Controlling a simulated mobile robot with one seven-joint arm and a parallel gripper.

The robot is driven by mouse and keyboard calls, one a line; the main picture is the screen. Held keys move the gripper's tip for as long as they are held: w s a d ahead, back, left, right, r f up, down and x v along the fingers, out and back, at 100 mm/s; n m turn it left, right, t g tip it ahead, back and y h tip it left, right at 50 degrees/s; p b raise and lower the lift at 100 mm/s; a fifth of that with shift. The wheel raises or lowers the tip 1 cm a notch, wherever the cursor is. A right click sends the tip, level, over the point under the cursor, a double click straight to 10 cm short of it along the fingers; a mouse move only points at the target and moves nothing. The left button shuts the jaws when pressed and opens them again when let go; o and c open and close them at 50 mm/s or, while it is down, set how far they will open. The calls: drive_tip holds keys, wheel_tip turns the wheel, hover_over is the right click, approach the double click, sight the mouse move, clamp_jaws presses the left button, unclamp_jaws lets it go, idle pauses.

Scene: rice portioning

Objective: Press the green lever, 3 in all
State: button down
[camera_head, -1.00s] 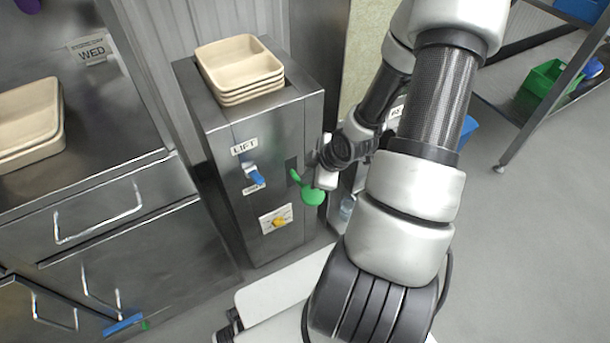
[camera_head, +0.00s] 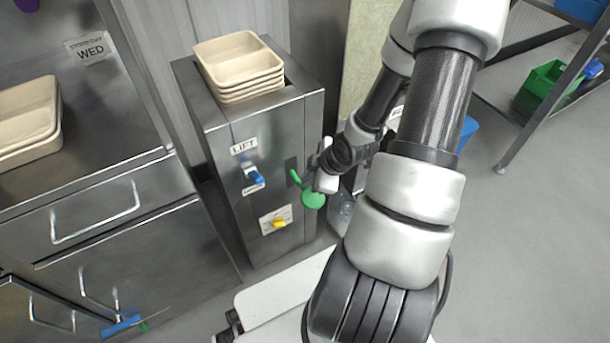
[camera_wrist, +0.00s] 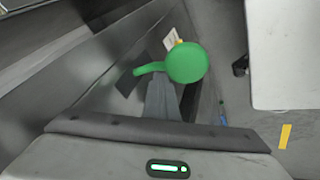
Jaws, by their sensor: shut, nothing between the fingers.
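The green lever (camera_head: 313,200) sticks out of a slot on the right part of the metal dispenser's front (camera_head: 240,222). It has a thin stem and a round paddle. In the wrist view the lever's paddle (camera_wrist: 187,62) is just beyond my fingertips. My gripper (camera_head: 325,181) is shut and empty, right at the lever in the head view. In the wrist view my gripper (camera_wrist: 163,90) points at the lever's stem and paddle. I cannot tell whether the fingers touch it.
A stack of beige trays (camera_head: 240,68) sits in the dispenser's top. A blue knob (camera_head: 255,178) under a LIFT label and a yellow knob (camera_head: 279,222) are on its front. A steel counter with drawers (camera_head: 95,215) stands at left. Open floor lies at right.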

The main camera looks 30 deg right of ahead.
drive_tip(key=shift+s+f, duration=0.1)
drive_tip(key=shift+f, duration=0.1)
idle(0.5)
drive_tip(key=shift+r, duration=0.15)
drive_tip(key=r+p, duration=0.1)
drive_tip(key=w+r+p, duration=0.1)
drive_tip(key=r+p, duration=0.3)
drive_tip(key=shift+w+r, duration=0.2)
drive_tip(key=shift+w, duration=0.2)
idle(0.4)
drive_tip(key=r+p, duration=0.1)
drive_tip(key=w+r+p, duration=0.1)
drive_tip(key=r+p, duration=0.2)
drive_tip(key=p, duration=0.1)
drive_tip(key=shift+w+r, duration=0.3)
drive_tip(key=shift+r, duration=0.05)
drive_tip(key=shift+r, duration=0.1)
idle(0.6)
